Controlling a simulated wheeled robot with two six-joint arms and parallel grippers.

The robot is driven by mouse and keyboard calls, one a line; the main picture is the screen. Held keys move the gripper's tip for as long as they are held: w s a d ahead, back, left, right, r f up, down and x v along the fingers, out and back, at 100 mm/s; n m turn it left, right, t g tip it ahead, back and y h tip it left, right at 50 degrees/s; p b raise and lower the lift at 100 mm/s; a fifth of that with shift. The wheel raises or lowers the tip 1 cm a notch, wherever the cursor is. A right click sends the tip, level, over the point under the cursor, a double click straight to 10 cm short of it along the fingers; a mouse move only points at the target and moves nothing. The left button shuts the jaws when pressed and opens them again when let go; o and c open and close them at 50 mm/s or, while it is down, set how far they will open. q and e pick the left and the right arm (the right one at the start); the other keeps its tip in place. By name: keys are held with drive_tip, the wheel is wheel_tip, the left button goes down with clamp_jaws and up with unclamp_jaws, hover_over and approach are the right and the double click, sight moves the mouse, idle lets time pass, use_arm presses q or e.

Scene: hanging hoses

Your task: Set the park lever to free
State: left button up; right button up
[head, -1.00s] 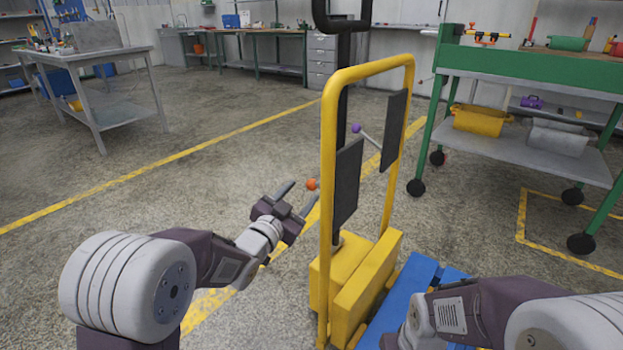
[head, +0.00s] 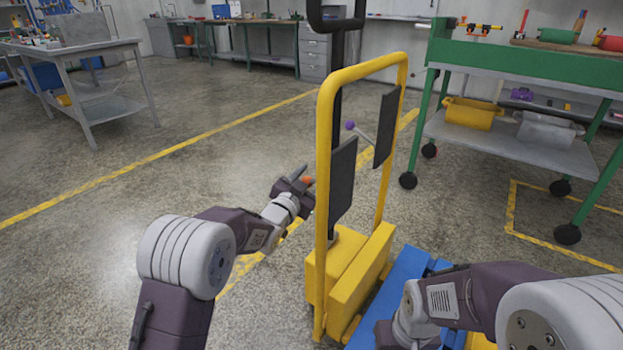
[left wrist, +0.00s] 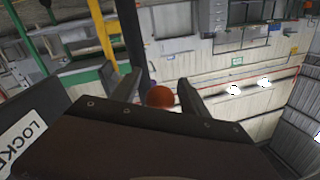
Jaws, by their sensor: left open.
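An orange ball knob (head: 308,180) is beside the left post of a yellow frame (head: 324,170). My left gripper (head: 302,184) is open at this knob. In the left wrist view the orange knob (left wrist: 160,97) shows between the two spread fingers, and I cannot tell whether they touch it. A dark panel with a white label (left wrist: 22,138) reading "LOCKE…" is at the left of that view. A second lever with a purple knob (head: 350,126) shows between the frame's dark panels. The pictures do not settle which is the park lever. My right gripper (head: 390,335) is low, its fingers hidden.
A green wheeled bench (head: 520,70) stands at right. A grey table (head: 75,45) is far left. Floor left is clear.

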use_arm(q)
clamp_jaws()
idle(1.3)
